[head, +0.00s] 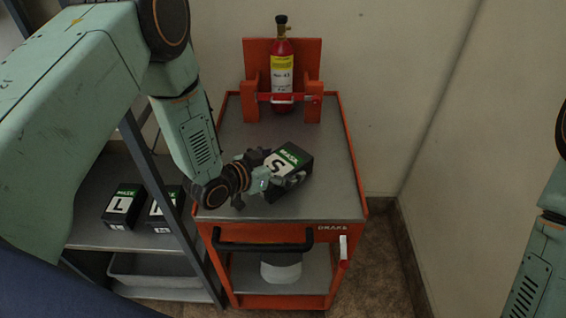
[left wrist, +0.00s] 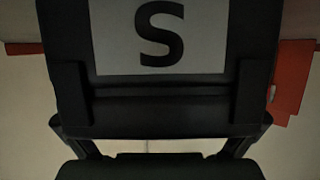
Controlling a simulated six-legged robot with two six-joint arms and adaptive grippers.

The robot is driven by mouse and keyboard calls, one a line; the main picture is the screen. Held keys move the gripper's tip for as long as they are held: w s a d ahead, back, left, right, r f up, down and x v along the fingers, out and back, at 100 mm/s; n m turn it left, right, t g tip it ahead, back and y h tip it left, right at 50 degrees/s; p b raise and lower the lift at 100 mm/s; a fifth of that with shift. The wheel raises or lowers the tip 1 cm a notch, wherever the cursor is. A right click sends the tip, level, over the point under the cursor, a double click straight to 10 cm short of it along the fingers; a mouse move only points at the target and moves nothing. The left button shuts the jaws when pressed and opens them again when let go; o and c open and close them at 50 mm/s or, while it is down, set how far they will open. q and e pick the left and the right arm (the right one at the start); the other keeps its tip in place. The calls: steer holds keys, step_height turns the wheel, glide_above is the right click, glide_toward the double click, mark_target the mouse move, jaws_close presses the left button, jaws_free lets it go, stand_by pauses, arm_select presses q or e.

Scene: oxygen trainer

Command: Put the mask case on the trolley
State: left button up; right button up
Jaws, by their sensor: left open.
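The mask case (head: 291,155), a black box with a green "MASK" band and a white label marked S, is over the grey top of the orange trolley (head: 235,127) and appears to rest on it. My left gripper (head: 279,181) is open at the near side of the case, with its fingers close to it; contact cannot be told. In the left wrist view the case (left wrist: 160,85) fills the upper middle, its S label facing the camera. My right gripper is out of view.
A red cylinder (head: 282,75) stands in an orange holder at the trolley's back. Two more mask cases, one marked L (head: 121,207) and one partly hidden (head: 164,212), sit on the grey shelf (head: 95,234) at left. The trolley has a black front handle (head: 262,246).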

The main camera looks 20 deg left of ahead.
arm_select(q)
steer(key=shift+a+r, duration=0.1)
steer(key=shift+r, duration=0.1)
steer(key=p+v, duration=0.2)
steer(key=v, duration=1)
steer(key=shift+s+f, duration=0.15)
